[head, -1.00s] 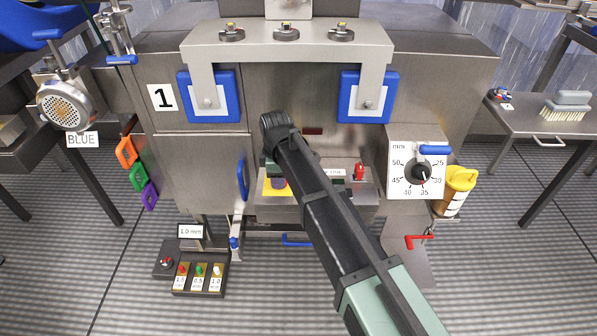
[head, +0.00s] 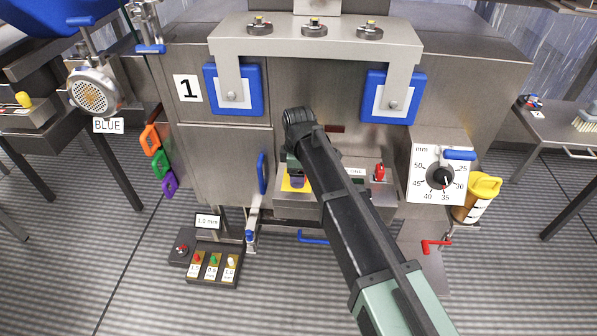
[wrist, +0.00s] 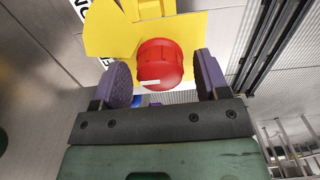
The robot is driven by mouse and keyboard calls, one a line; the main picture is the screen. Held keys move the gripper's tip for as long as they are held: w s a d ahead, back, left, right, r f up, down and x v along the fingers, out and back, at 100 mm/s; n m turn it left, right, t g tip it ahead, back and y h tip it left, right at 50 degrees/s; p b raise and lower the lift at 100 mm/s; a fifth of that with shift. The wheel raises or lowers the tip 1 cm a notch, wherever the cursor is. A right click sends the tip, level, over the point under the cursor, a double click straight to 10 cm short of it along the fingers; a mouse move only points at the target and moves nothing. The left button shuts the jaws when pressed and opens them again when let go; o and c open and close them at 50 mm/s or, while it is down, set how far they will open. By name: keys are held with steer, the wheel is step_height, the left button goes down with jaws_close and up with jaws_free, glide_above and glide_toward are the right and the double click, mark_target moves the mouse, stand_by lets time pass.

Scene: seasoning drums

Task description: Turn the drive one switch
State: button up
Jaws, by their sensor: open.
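A red round knob (wrist: 160,64) with a white pointer line sits on a yellow plate (wrist: 192,33) in the wrist view. I take it to be the drive one switch. My gripper (wrist: 161,66) is open, with one purple finger pad on each side of the knob. A gap shows between the knob and each pad; whether the knob reaches in between them in depth is hard to tell. In the head view the yellow plate (head: 287,187) shows on the front of the machine marked 1 (head: 187,88). My gripper (head: 297,181) and arm hide the knob there.
Right of my arm are a small red switch (head: 379,172) and a dial panel (head: 437,190) with a black knob and blue handle. A yellow-lided shaker (head: 480,195) hangs beside it. A button box (head: 210,262) stands low left. Blue-framed brackets (head: 235,90) are above.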

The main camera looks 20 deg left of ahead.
step_height(320, 180, up, 11)
steer(key=p, duration=1)
steer(key=shift+f, duration=0.15)
steer(key=s+d+m, duration=0.3)
steer(key=d+m, duration=0.4)
steer(key=d, duration=0.8)
steer(key=s+d+m, duration=0.4)
steer(key=d+m, duration=0.4)
steer(key=d, duration=0.8)
steer(key=s+d+m, duration=0.3)
steer(key=d+m, duration=0.4)
steer(key=d, duration=0.8)
step_height(320, 180, up, 13)
steer(key=p, duration=1.3)
steer(key=shift+w+a+f, duration=0.15)
steer(key=shift+w+a, duration=0.1)
steer(key=shift+a, duration=0.2)
